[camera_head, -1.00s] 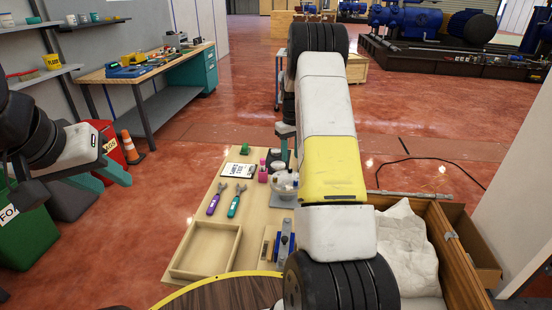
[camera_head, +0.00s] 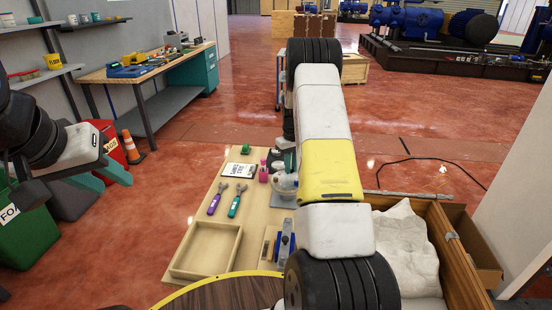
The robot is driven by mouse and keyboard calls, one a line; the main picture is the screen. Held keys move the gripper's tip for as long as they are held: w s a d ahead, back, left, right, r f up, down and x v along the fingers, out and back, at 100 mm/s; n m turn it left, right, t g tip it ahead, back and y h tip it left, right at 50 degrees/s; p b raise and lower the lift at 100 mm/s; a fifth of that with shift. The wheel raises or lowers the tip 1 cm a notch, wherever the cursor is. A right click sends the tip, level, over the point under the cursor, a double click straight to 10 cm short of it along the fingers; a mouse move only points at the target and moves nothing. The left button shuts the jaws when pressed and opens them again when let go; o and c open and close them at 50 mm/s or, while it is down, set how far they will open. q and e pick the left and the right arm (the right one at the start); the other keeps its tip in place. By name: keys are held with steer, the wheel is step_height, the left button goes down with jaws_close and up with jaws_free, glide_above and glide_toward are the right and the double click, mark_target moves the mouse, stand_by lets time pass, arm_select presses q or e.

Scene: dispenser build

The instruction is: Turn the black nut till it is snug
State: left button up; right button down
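I cannot make out the black nut; my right arm covers part of the work board. A clear rounded vessel on a grey base (camera_head: 284,184) stands on the board's right side, partly behind that arm. My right gripper (camera_head: 290,161) is just above the vessel, mostly hidden by my own arm, with a bit of teal finger showing. I cannot tell whether it is open or touching anything. My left gripper (camera_head: 103,178) is at the far left, away from the board, with its teal fingers apart and empty.
On the wooden board (camera_head: 222,223) lie a purple wrench (camera_head: 214,202), a teal wrench (camera_head: 235,205), a clipboard (camera_head: 239,170) and an open wooden tray (camera_head: 233,250). Pink bottles (camera_head: 263,173) and blue parts (camera_head: 286,243) stand nearby. A wooden crate (camera_head: 455,262) with white cloth is at right.

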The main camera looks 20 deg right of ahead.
stand_by(0.3)
steer(key=m, duration=0.3)
steer(key=shift+m, duration=2.1)
steer(key=c, duration=1.4)
jaws_free()
steer(key=shift+r, duration=0.1)
step_height(320, 180, up, 8)
steer(key=shift+f, duration=0.2)
